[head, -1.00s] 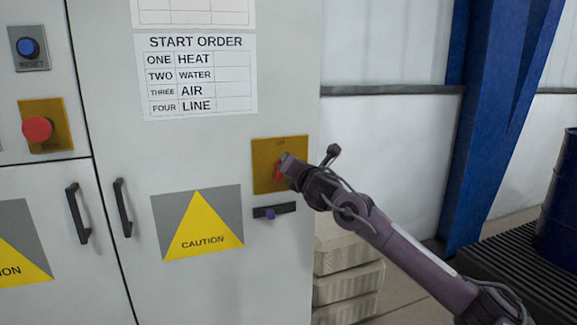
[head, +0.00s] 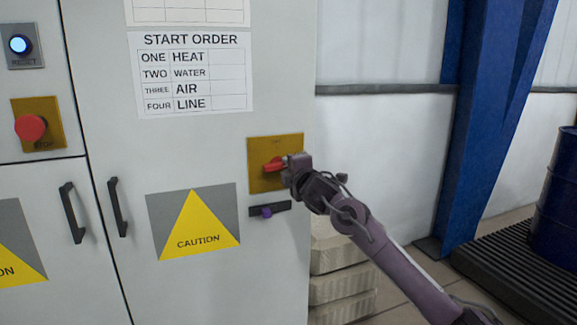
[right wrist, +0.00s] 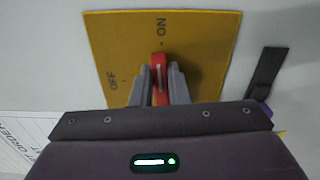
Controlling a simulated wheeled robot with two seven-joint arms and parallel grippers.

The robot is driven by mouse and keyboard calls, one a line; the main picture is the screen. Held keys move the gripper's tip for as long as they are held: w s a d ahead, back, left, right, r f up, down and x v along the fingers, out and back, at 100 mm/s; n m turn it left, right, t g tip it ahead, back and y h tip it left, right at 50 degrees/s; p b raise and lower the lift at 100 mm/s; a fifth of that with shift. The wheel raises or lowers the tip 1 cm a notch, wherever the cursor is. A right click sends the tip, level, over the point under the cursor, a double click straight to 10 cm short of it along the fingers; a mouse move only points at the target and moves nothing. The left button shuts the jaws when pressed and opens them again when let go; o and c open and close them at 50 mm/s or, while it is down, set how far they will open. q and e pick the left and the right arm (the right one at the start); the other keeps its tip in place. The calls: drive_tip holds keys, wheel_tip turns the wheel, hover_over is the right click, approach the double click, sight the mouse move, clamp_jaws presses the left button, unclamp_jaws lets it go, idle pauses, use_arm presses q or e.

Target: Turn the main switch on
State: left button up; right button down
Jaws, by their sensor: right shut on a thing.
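The main switch is a red rotary handle (head: 272,164) on a yellow plate (head: 262,184) at the right side of the grey cabinet. My right gripper (head: 287,165) is at the handle. In the right wrist view, the two grey fingers of my right gripper (right wrist: 160,88) are shut on the red handle (right wrist: 158,66), one on each side. The handle points along the ON mark on the yellow plate (right wrist: 205,45); the OFF label is off to the left. In the head view the handle lies roughly level. My left gripper is not in view.
A red stop button (head: 30,127) and a lit blue RESET button (head: 20,44) are at the left. A black latch with a purple knob (head: 267,211) sits below the switch. A blue column (head: 490,130) and a blue barrel (head: 558,200) stand at the right.

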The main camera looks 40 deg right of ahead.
drive_tip(key=shift+f+m, duration=0.2)
drive_tip(key=shift+m, duration=0.3)
drive_tip(key=c, duration=1.4)
unclamp_jaws()
drive_tip(key=shift+s, duration=0.1)
drive_tip(key=b+v, duration=0.2)
drive_tip(key=v, duration=0.5)
drive_tip(key=shift+s, duration=0.3)
